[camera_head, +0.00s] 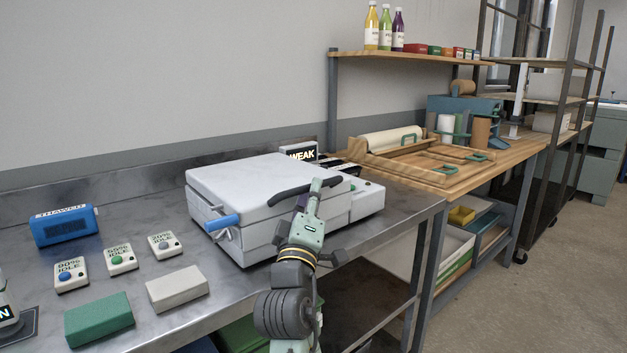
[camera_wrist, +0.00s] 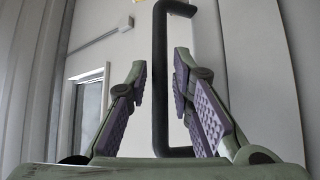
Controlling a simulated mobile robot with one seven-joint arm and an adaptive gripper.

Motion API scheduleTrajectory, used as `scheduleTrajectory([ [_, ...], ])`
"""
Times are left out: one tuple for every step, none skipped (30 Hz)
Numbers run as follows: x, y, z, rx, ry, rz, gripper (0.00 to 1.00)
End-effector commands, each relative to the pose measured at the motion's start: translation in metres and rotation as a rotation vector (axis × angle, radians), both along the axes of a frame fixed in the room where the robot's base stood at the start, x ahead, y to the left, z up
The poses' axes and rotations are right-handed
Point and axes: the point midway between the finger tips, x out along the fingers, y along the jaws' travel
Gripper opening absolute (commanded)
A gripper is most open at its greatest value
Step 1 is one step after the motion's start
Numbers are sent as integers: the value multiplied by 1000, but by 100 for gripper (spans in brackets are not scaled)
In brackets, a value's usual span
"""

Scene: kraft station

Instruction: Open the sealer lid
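The sealer (camera_head: 255,220) is a white box on the metal table, with its lid (camera_head: 250,180) down. A dark bar handle (camera_head: 284,195) runs along the lid's front right edge. A blue-tipped lever (camera_head: 222,222) sticks out at the sealer's left front. My gripper (camera_head: 309,192) is at the handle's middle. In the wrist view my gripper (camera_wrist: 162,78) has its purple-padded fingers apart. Touch on the left pad cannot be told.
Left of the sealer on the metal table (camera_head: 235,295) are a blue box (camera_head: 64,227), several small button boxes (camera_head: 122,260), a green block (camera_head: 99,320) and a pale block (camera_head: 177,289). A wooden bench (camera_head: 430,180) with trays adjoins at the right.

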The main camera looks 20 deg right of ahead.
Motion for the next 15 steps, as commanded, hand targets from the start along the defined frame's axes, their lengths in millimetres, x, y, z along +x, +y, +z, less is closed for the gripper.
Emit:
scheduleTrajectory([
  [6,-4,5,-1,2,-1,21],
  [10,-5,6,-1,2,-1,21],
  [13,-7,8,-1,0,0,21],
  [15,-8,9,-1,0,0,21],
  [17,-9,9,0,0,0,21],
  [19,-10,10,0,1,0,21],
  [20,-11,10,1,0,1,21],
  [21,-11,10,1,0,1,21],
  [22,-12,10,1,0,1,21],
  [22,-12,10,1,0,2,21],
  [22,-12,10,1,0,2,21],
  [22,-12,10,1,0,2,21],
  [22,-12,10,1,0,2,21],
  [22,-12,10,1,0,2,21],
  [22,-12,10,1,0,2,21],
])
